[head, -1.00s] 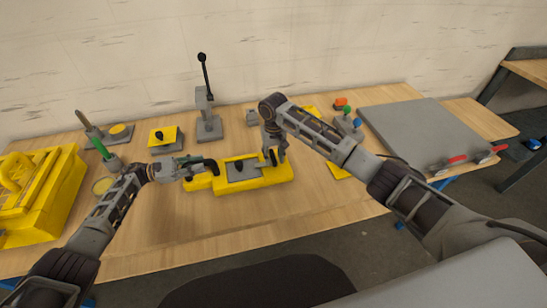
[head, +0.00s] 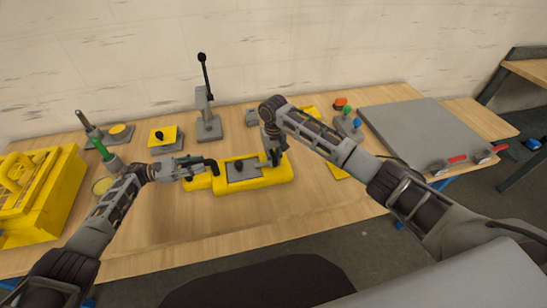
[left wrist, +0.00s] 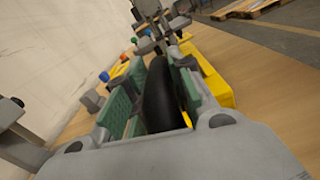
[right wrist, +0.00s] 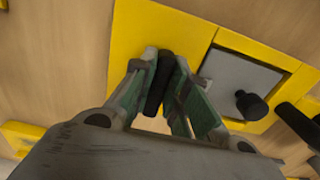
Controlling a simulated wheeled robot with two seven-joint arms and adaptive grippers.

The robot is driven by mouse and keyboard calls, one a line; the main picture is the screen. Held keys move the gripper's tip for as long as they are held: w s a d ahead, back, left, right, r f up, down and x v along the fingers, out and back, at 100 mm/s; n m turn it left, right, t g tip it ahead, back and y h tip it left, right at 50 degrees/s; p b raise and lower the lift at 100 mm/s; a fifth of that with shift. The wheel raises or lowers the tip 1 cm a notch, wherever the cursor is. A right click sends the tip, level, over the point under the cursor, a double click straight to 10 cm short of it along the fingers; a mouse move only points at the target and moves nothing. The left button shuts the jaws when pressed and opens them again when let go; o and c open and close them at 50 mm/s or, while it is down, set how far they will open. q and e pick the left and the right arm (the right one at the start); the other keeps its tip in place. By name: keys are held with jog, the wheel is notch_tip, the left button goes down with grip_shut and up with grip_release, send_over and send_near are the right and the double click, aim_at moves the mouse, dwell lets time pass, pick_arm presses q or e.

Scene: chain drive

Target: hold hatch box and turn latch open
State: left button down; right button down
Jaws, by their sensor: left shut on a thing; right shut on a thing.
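The yellow hatch box (head: 255,187) sits on the table in the middle of the head view. Its grey hatch plate (head: 232,174) carries a black knob (head: 239,167) and lies flat in the top; it also shows in the right wrist view (right wrist: 226,76). My left gripper (head: 190,167) is shut on the black curved handle (head: 209,163) at the box's left end; the handle (left wrist: 158,95) stands between the pads in the left wrist view. My right gripper (head: 274,156) points down and is shut on the black latch (right wrist: 158,84) beside the hatch plate. The fingers partly hide the latch.
A grey lever stand (head: 208,125) is behind the box. A yellow-topped block (head: 165,138) and a green-handled tool (head: 101,150) are to the left, beside a large yellow case (head: 45,200). A grey slab (head: 425,135) lies right. The table front is clear.

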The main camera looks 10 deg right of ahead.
pick_arm(q)
jog(key=shift+s+f, duration=0.15)
jog(key=shift+f, duration=0.2)
pick_arm(e)
jog(key=shift+m, duration=0.4)
jog(key=m, duration=0.4)
jog(key=shift+a, duration=0.25)
jog(key=m, duration=0.4)
jog(key=shift+w+a+r+m, duration=0.1)
jog(key=shift+w+a+m, duration=0.1)
jog(key=shift+m, duration=0.2)
pick_arm(q)
jog(key=shift+a, duration=0.1)
pick_arm(e)
jog(key=m, duration=0.4)
jog(key=shift+w+m, duration=0.15)
jog(key=shift+m, duration=0.15)
jog(key=shift+w+m, duration=0.2)
jog(key=shift+m, duration=1.7)
jog(key=shift+d, duration=0.1)
jog(key=c, duration=1.6)
grip_release()
jog(key=shift+o, duration=1.1)
jog(key=shift+s, duration=0.1)
